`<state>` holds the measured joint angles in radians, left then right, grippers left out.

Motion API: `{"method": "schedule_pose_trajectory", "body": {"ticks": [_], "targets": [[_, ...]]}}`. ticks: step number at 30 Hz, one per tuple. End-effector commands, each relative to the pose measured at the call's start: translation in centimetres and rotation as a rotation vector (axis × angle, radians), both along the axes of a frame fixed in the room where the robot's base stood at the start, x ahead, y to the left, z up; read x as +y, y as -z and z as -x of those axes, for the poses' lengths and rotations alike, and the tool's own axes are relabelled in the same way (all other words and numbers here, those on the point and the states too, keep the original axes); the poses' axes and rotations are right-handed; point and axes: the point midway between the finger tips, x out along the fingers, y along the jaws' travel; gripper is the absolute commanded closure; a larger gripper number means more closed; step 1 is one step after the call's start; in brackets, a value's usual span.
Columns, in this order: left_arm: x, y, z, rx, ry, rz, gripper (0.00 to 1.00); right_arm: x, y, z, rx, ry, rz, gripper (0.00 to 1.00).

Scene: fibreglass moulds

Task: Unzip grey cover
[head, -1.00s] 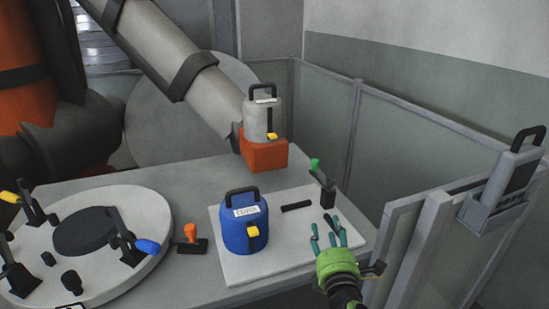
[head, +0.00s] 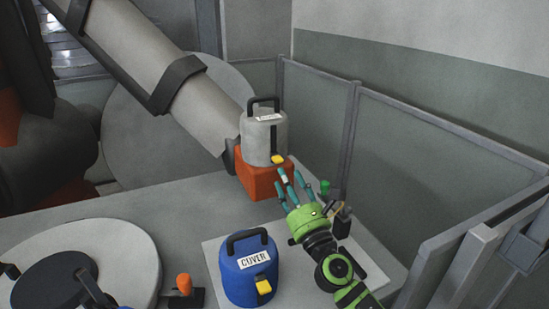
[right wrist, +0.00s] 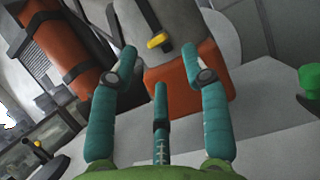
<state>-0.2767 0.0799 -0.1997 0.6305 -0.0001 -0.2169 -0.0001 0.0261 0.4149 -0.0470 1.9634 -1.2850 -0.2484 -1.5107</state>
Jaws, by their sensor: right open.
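The grey cover (head: 263,134) is a rounded grey cylinder with a black handle on top and a white label. It stands on an orange block (head: 258,179) at the back of the table. A yellow zip pull (head: 278,159) sits low on its front, and it also shows in the right wrist view (right wrist: 158,40). My right gripper (head: 291,178), green with teal fingers, is open and empty just in front of the orange block, its fingertips a little below and right of the pull. My left gripper is not in view.
A blue cover (head: 248,275) labelled COVER stands on a pale board (head: 212,250) at the front. A round mould (head: 130,255) with clamps lies at left. An orange-handled clamp (head: 184,284) stands between them. Grey panels (head: 420,160) border the right side.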

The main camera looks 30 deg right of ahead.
Motion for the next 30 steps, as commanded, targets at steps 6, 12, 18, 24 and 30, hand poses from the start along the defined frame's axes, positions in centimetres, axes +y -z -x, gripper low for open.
{"method": "schedule_pose_trajectory", "body": {"ticks": [6, 12, 18, 24, 30], "targets": [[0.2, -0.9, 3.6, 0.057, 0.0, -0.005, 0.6, -0.2, -1.7, -3.3, -0.003, 0.001, -0.002, 0.53], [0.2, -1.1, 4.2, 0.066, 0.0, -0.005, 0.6, -0.2, -2.2, -5.1, -0.001, -0.001, -0.002, 0.53], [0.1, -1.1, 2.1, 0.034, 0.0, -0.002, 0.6, -0.3, -2.3, -5.4, 0.0, -0.001, -0.002, 0.53], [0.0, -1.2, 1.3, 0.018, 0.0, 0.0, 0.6, -0.3, -2.3, -5.4, 0.0, -0.001, -0.002, 0.85], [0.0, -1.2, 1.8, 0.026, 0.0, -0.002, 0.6, -0.3, -2.3, -5.4, -0.001, 0.001, -0.001, 1.0]]}}
